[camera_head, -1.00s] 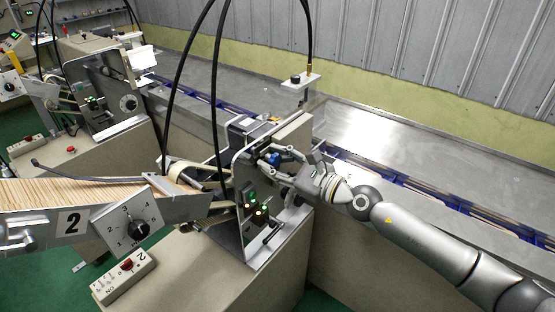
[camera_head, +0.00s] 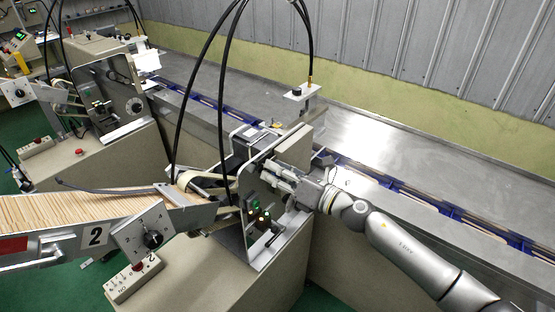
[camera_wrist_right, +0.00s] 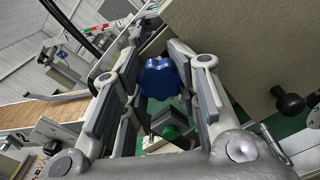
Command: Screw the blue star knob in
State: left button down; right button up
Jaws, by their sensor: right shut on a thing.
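The blue star knob (camera_wrist_right: 160,77) shows in the right wrist view, on the stick wrapper's front plate side. My right gripper (camera_wrist_right: 152,76) has its two fingers on either side of the knob and is shut on it. In the head view my right gripper (camera_head: 272,172) reaches from the right to the upright metal plate (camera_head: 258,235) of the machine, and its fingers hide the knob. How deep the knob is screwed in cannot be told. My left gripper is not in view.
Lit green and amber switches (camera_head: 256,209) and a crank handle (camera_head: 272,238) sit just below my right gripper. The stick-filled hopper (camera_head: 80,210) with a dial (camera_head: 152,240) lies to the left. A steel conveyor table (camera_head: 400,125) runs behind.

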jog(key=m+p, duration=0.1)
jog(key=m, duration=0.2)
jog(key=r+m+p, duration=0.1)
jog(key=m+p, duration=0.1)
jog(key=m, duration=0.1)
jog(key=r+m+p, duration=0.1)
jog(key=m, duration=0.1)
jog(key=shift+w+m+p, duration=0.3)
jog(key=shift+m+p, duration=0.1)
jog(key=m, duration=0.2)
jog(key=shift+f+m, duration=0.25)
jog(key=shift+m, duration=0.15)
jog(key=o, duration=0.8)
jog(key=shift+o, duration=0.2)
jog(key=shift+s+f+b, duration=0.1)
jog(key=shift+b, duration=0.2)
jog(key=shift+f, duration=0.15)
